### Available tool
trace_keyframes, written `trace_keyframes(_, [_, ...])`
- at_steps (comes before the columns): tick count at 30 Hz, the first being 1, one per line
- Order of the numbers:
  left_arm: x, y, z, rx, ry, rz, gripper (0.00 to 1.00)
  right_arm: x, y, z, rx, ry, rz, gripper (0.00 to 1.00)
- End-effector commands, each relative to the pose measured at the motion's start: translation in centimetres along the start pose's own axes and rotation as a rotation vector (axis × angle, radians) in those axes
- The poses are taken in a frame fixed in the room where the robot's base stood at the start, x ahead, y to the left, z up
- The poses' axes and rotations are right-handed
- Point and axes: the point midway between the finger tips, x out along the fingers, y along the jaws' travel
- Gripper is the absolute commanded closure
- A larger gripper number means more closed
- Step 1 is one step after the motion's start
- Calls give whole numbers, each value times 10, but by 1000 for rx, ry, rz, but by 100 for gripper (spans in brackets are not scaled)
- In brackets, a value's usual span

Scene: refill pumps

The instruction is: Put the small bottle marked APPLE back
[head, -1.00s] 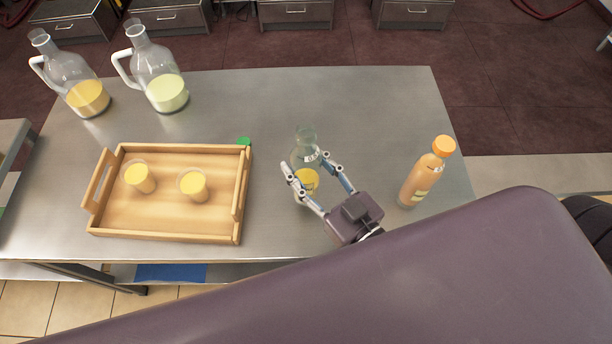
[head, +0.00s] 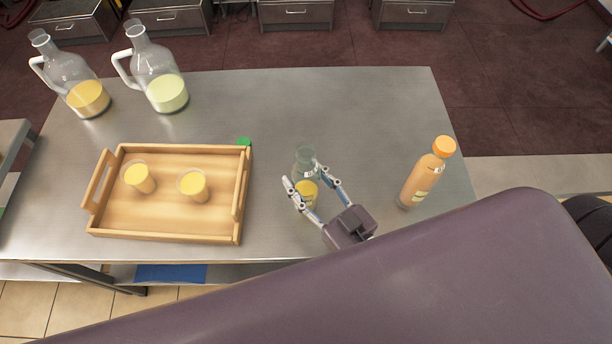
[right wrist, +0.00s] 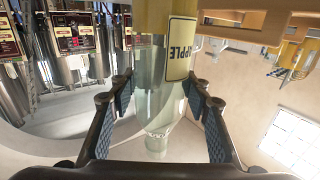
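The small bottle marked APPLE (head: 306,163) is clear glass with yellow juice low in it. It stands roughly upright between the fingers of my right gripper (head: 307,186), at the middle right of the table. In the right wrist view the bottle (right wrist: 160,95) appears upside down, with its APPLE label facing the camera. My right gripper's fingers (right wrist: 158,88) close on both its sides. The bottle has no cap on its mouth. I cannot tell whether its base touches the table. My left gripper is not in view.
A wooden tray (head: 167,233) with two juice cups stands at left, a small green object (head: 243,141) behind its corner. Two jugs (head: 85,90) (head: 160,85) stand back left. A capped orange bottle (head: 422,182) stands right. The metal table (head: 290,100) is clear behind the gripper.

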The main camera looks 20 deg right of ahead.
Motion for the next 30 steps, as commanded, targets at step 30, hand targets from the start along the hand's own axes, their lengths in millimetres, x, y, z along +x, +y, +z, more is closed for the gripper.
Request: trace_keyframes(30, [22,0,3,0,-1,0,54,-91,0,-1,1,-6,-1,40])
